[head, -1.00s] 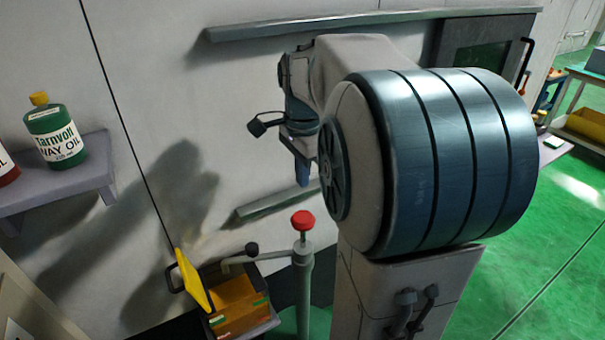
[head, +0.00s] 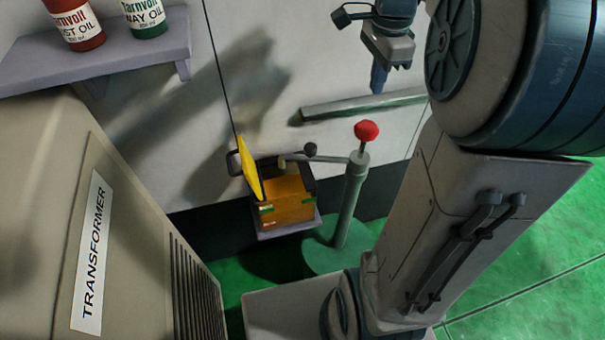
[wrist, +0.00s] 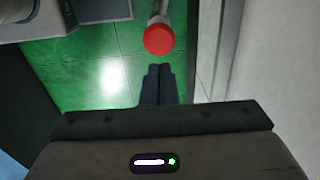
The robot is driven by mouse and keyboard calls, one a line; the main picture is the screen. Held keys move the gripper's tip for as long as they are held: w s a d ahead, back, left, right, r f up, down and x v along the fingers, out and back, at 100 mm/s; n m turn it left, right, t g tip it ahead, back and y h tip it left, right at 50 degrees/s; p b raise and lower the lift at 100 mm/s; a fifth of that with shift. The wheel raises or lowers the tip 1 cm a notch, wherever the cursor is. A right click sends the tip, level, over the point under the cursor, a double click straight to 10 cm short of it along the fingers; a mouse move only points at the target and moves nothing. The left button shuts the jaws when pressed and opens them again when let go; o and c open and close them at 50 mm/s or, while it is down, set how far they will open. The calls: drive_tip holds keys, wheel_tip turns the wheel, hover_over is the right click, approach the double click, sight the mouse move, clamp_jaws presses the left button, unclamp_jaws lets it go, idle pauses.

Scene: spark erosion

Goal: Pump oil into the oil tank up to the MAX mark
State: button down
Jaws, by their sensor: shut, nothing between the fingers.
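The oil tank (head: 284,205) is an amber box on a small wall shelf, with its yellow lid (head: 249,168) standing open. Green and red marks show low on its front; the oil level is hard to tell. Beside it stands a grey-green pump post with a red knob (head: 367,131) on top and a spout arm reaching over the tank. The red knob also shows in the wrist view (wrist: 158,39), just beyond my fingertips and apart from them. My gripper (head: 379,88) points down, above and slightly right of the knob in the head view; its fingers are together and empty (wrist: 159,68).
A beige transformer cabinet (head: 130,200) fills the left. A wall shelf (head: 110,60) above it holds a red bottle (head: 76,22) and a green bottle (head: 145,16). A grey rail (head: 360,104) runs along the wall behind my gripper. Green floor is open at the lower right.

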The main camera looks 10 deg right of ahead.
wheel_tip(320, 180, up, 4)
drive_tip(key=r+p, duration=0.1)
drive_tip(key=p, duration=0.1)
hover_over(368, 128)
drive_tip(key=shift+w+d+f, duration=0.1)
drive_tip(key=shift+w+f, duration=0.15)
wheel_tip(368, 128, down, 14)
drive_tip(key=shift+p, duration=1.15)
drive_tip(key=shift+f, duration=0.1)
wheel_tip(368, 128, down, 5)
drive_tip(key=b, duration=0.4)
drive_tip(key=shift+b, duration=0.35)
drive_tip(key=shift+s, duration=0.2)
drive_tip(key=shift+f, duration=0.1)
